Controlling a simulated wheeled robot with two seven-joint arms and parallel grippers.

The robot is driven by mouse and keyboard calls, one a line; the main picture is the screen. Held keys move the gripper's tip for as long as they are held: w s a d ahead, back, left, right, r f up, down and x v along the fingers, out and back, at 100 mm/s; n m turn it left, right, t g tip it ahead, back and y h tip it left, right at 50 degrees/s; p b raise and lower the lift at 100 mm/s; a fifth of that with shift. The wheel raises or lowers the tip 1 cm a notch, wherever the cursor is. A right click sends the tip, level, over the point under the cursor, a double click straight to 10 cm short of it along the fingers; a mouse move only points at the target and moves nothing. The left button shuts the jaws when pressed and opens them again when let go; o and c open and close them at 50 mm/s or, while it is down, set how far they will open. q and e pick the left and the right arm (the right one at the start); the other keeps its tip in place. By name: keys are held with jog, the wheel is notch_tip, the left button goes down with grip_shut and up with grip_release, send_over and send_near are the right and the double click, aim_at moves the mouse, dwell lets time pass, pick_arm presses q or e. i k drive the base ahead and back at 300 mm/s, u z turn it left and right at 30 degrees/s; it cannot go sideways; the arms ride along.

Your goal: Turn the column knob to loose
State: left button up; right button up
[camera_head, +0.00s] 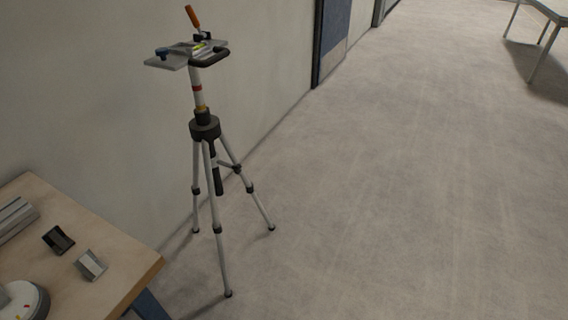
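A tripod (225,258) stands upright on the floor near the wall, with three spread grey legs and dark joints. Its pale centre column (197,93) has a red band and a yellowish band low down, and rises from a dark collar (205,127). I cannot make out a separate column knob or its setting at this size. The head on top carries a grey plate (166,63), a blue knob (162,52), an orange-handled lever (192,16) and a small yellow-green part (198,46). Neither of my grippers is in view.
A wooden table (125,262) at the lower left holds a dark block (58,240), a grey block (91,265), a metal rail (12,218) and a round white device (22,302). The wall runs close behind the tripod. Floor right of it is clear; another table (543,10) stands far right.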

aim_at(237, 168)
jog(key=z, duration=0.6)
jog(key=i, duration=1.15)
jog(key=u, duration=2.7)
